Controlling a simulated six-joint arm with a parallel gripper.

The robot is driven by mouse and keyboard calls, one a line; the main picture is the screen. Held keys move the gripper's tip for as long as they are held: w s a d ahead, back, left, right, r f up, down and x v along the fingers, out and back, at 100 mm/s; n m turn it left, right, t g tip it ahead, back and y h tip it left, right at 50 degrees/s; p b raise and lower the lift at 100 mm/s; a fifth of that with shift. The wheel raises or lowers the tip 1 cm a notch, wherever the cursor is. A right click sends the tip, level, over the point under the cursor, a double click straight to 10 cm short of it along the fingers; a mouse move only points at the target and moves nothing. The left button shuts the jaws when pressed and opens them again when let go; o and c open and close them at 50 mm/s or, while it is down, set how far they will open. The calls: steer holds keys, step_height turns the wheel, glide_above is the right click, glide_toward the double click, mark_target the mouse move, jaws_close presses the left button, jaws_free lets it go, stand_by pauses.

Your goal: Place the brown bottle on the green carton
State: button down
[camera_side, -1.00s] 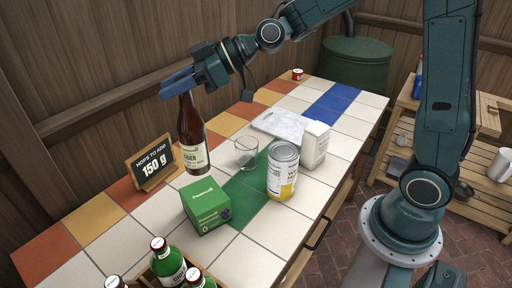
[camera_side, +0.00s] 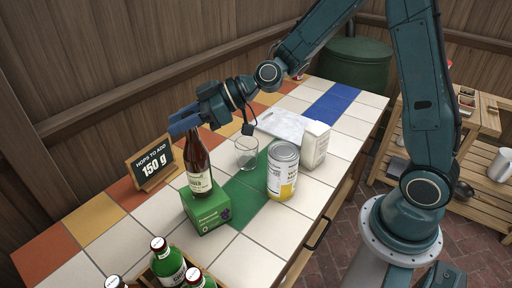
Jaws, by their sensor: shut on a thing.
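The brown bottle (camera_side: 198,167) is upright, with a pale label. My gripper (camera_side: 185,122), with blue fingers, is shut on the bottle's neck from above, and the fingers hide the bottle's top. The carton stands on the tiled counter (camera_side: 272,226).
A glass (camera_side: 246,153), a tin can (camera_side: 282,171) and a white carton (camera_side: 314,145) stand to the right. A hops sign (camera_side: 152,163) stands behind left. Green bottles (camera_side: 168,261) in a crate are in front. A marble board (camera_side: 282,124) lies farther back.

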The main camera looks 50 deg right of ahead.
steer(key=shift+f, duration=0.65)
steer(key=c, duration=1.1)
jaws_free()
steer(key=shift+f, duration=0.1)
steer(key=shift+c, duration=0.2)
steer(key=shift+r, duration=0.2)
steer(key=v, duration=1.2)
